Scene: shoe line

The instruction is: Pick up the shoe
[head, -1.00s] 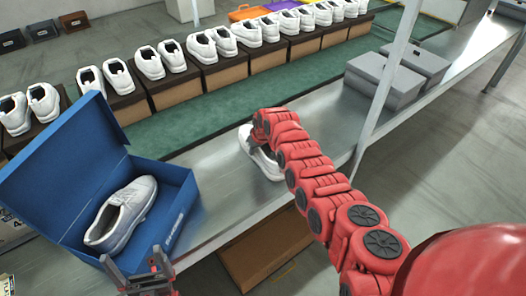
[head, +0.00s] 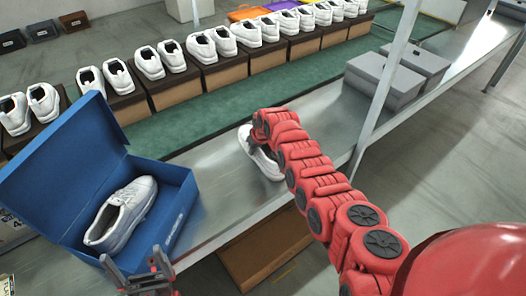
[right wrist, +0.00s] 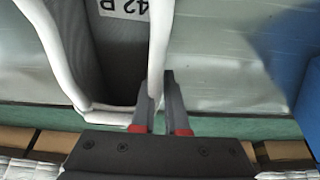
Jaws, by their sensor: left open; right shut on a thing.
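A white shoe (head: 258,160) is on the grey metal counter in the middle of the head view, partly hidden by my right arm. My right gripper (right wrist: 160,98) is shut on the side wall of its opening, one finger inside and one outside. In the right wrist view the shoe's white rim (right wrist: 160,40) and grey insole with a "42 R" label show. My right gripper's fingers are hidden in the head view. Another white shoe (head: 122,212) lies in an open blue box (head: 178,192) at the left. My left gripper (head: 138,270) is open and empty in front of that box.
Grey boxes (head: 384,78) sit on the counter to the right, near a metal post (head: 385,95). The counter (head: 212,178) is bare between the blue box and the held shoe.

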